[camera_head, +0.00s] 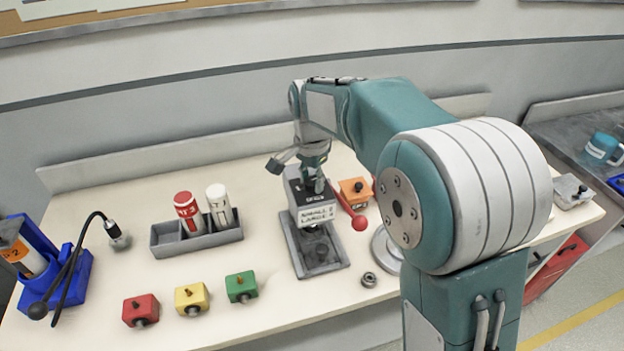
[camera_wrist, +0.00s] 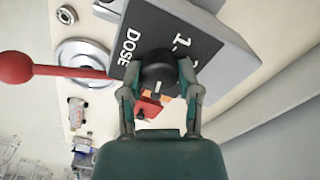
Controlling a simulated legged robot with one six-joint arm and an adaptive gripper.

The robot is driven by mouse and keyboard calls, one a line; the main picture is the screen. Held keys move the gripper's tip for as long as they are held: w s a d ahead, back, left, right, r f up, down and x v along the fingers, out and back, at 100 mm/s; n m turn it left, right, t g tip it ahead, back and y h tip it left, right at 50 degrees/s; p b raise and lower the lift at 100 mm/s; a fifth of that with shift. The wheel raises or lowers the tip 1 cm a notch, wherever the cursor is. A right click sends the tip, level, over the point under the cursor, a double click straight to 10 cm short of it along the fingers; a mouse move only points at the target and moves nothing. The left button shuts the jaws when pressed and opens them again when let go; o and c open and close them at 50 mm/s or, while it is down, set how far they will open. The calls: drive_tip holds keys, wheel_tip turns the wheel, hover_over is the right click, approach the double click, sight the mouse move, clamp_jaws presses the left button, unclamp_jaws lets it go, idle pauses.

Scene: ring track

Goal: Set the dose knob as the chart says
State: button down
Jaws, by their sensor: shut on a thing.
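A grey dispenser (camera_head: 306,196) stands on the bench. Its front carries a white chart (camera_head: 318,214) that reads "SMALL 2" and "LARGE 4". In the wrist view its dark dial face (camera_wrist: 185,32) shows "DOSE" and a "1"; other marks are cut off or covered. The round black dose knob (camera_wrist: 158,68) has a short pale pointer mark. My gripper (camera_wrist: 159,85) is shut on the knob, one finger on each side. In the head view my gripper (camera_head: 314,178) is at the top of the dispenser, and the knob is hard to make out. I cannot tell which number the pointer meets.
A red ball-ended lever (camera_head: 359,222) sticks out beside the dispenser. An orange block (camera_head: 354,192) is behind it. A grey tray (camera_head: 168,240) holds red and white canisters. Red, yellow and green blocks (camera_head: 241,286) line the front. A metal ring (camera_head: 369,279) lies nearby.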

sight(310, 180)
drive_tip(key=shift+a+r, duration=0.1)
drive_tip(key=shift+a, duration=0.05)
drive_tip(key=shift+c, duration=1.5)
unclamp_jaws()
drive_tip(key=shift+a, duration=0.1)
wheel_tip(310, 180, up, 12)
